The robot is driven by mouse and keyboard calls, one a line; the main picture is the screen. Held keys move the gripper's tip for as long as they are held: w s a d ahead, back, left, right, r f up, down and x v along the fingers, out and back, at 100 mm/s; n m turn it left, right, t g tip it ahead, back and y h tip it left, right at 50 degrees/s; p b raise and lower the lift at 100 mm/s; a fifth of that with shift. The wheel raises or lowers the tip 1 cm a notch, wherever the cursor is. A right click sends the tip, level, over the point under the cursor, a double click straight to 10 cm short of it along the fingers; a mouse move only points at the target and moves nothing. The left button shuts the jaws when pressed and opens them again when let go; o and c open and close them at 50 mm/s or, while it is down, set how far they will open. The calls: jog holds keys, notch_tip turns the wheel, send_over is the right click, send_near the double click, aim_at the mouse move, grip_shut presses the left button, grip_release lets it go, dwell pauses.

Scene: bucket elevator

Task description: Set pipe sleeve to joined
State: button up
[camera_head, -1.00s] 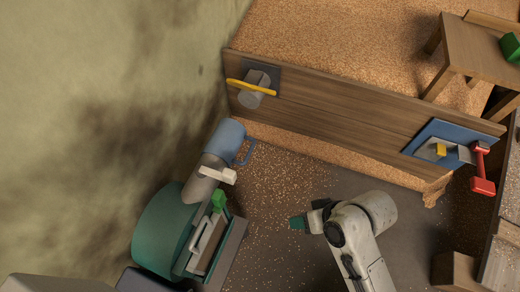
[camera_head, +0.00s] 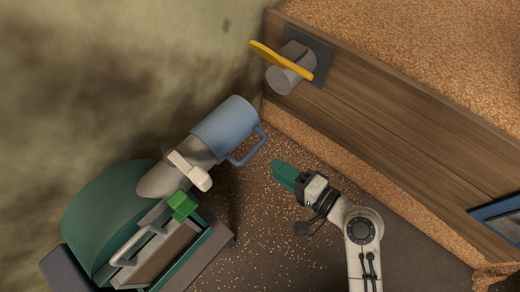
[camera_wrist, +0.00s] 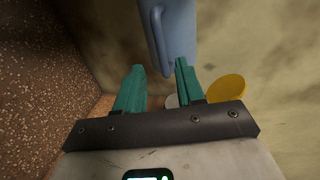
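The pipe sleeve (camera_head: 224,128) is a blue cylinder with a blue loop handle (camera_head: 249,150) on its lower right side. It sits at the upper end of a slanted grey pipe (camera_head: 165,180) from the green machine. Its far end stops short of the grey stub (camera_head: 290,72) on the wooden wall. My gripper (camera_head: 276,168) is just right of and below the handle, apart from it. In the wrist view my gripper (camera_wrist: 160,66) has its two teal fingers apart with nothing between them. The sleeve (camera_wrist: 181,30) and its handle (camera_wrist: 157,40) show beyond the fingertips.
A yellow lever (camera_head: 282,60) crosses the grey stub. A white lever (camera_head: 190,170) and a green block (camera_head: 182,205) stand by the pipe on the green machine (camera_head: 105,215). The wooden wall (camera_head: 400,120) bounds the right. Grain litters the open floor.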

aim_at(251, 152)
jog(key=b+x, duration=0.2)
jog(key=x, duration=0.8)
jog(key=shift+w+a, duration=0.1)
jog(key=shift+a, duration=0.1)
jog(key=shift+c, duration=0.3)
grip_shut()
